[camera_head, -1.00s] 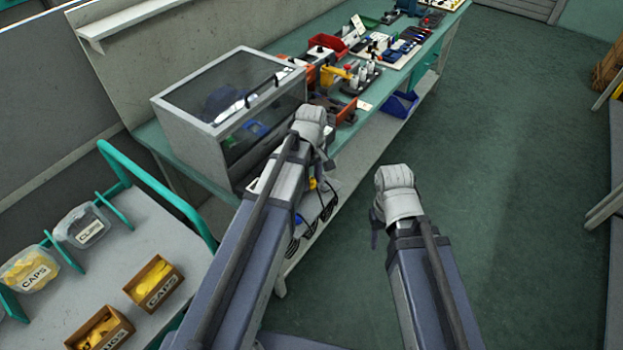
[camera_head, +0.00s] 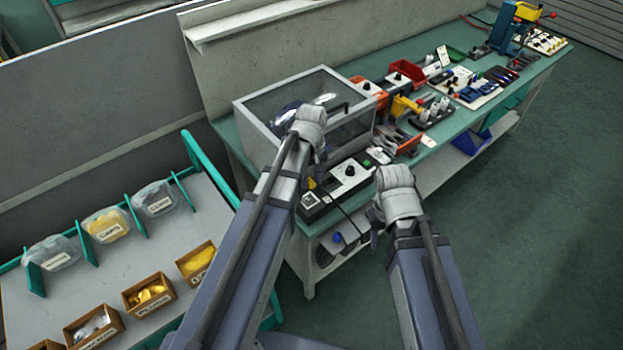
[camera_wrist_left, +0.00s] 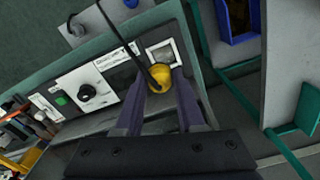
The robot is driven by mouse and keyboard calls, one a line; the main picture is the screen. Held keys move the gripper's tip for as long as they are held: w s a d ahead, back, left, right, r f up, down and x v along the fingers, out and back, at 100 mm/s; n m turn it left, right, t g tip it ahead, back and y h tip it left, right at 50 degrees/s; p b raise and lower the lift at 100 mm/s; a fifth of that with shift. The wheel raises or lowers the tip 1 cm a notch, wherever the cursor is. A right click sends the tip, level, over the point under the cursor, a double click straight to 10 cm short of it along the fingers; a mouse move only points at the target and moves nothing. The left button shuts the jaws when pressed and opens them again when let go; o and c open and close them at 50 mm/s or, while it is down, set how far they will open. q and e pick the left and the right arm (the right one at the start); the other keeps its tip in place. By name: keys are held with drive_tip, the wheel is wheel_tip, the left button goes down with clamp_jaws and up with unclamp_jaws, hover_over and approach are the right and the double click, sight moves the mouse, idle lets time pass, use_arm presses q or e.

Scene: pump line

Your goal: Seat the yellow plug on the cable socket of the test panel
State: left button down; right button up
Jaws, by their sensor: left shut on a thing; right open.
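The yellow plug (camera_wrist_left: 160,76) is between the fingers of my left gripper (camera_wrist_left: 165,98) in the left wrist view, with a black cable running up from it. In the head view my left gripper (camera_head: 318,160) is partly hidden by its own wrist, and a bit of the yellow plug (camera_head: 312,184) shows below it. The test panel (camera_head: 349,176), pale with a black knob, lies under and right of it at the bench's near end. The panel also shows in the left wrist view (camera_wrist_left: 112,70). I cannot make out the cable socket. My right gripper (camera_head: 376,222) is open and apart from the bench.
A clear-fronted cabinet (camera_head: 345,137) stands behind the panel, close to my left arm. Tools and red bins (camera_head: 406,72) fill the bench further right. A grey rack (camera_head: 150,262) with labelled bins is at left. The floor (camera_head: 520,240) at right is clear.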

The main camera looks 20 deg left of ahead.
sight(309, 190)
use_arm(q)
drive_tip(key=shift+s+a+r, duration=0.1)
drive_tip(key=shift+a, duration=0.3)
use_arm(e)
drive_tip(key=shift+w+a+r, duration=0.1)
drive_tip(key=shift+a, duration=0.2)
use_arm(q)
wheel_tip(309, 190, down, 5)
drive_tip(key=b, duration=0.5)
drive_tip(key=shift+f, duration=0.2)
use_arm(e)
wheel_tip(309, 190, down, 5)
drive_tip(key=shift+f, duration=0.15)
use_arm(q)
drive_tip(key=shift+f+b, duration=0.95)
drive_tip(key=shift+b, duration=0.2)
use_arm(e)
drive_tip(key=shift+f, duration=0.95)
idle(0.6)
use_arm(q)
drive_tip(key=shift+c, duration=1.4)
unclamp_jaws()
drive_tip(key=shift+r, duration=0.1)
use_arm(e)
drive_tip(key=shift+r, duration=0.1)
